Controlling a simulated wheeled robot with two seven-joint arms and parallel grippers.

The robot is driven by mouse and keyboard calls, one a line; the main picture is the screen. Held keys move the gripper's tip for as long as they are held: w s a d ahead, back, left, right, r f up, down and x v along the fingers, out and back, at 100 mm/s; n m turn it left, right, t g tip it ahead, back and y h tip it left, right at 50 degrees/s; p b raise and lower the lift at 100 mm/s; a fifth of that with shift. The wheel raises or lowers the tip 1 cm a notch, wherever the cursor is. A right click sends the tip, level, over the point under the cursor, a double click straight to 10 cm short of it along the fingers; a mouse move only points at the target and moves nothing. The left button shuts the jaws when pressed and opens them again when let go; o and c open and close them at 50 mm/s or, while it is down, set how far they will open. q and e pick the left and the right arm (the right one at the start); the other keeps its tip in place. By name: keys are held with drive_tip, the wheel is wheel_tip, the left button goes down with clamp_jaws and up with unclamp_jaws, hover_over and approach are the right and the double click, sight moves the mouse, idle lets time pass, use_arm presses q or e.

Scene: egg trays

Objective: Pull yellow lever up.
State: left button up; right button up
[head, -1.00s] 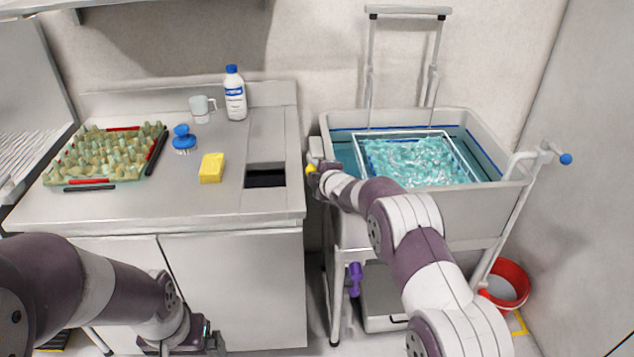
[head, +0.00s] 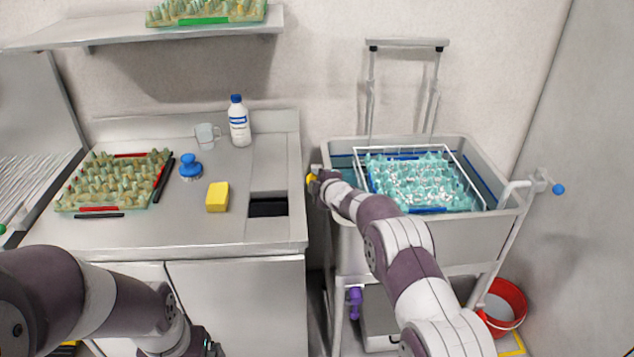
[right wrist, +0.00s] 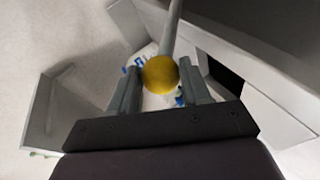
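The yellow lever's round knob (right wrist: 160,73) sits between the two fingers of my right gripper (right wrist: 160,80) in the right wrist view, with both fingers close against it. In the head view, a little of the yellow knob (head: 311,178) shows at the left side of the grey basin (head: 430,232), where my right gripper (head: 316,180) is.
A blue-tipped handle (head: 557,189) is right of the basin, and a red bucket (head: 507,305) stands below.

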drive_tip(key=o, duration=0.3)
drive_tip(key=shift+r, duration=0.15)
drive_tip(key=shift+o, duration=0.2)
drive_tip(key=shift+s, duration=0.1)
drive_tip(key=b+v, duration=0.4)
drive_tip(key=v, duration=0.8)
drive_tip(key=shift+s, duration=0.25)
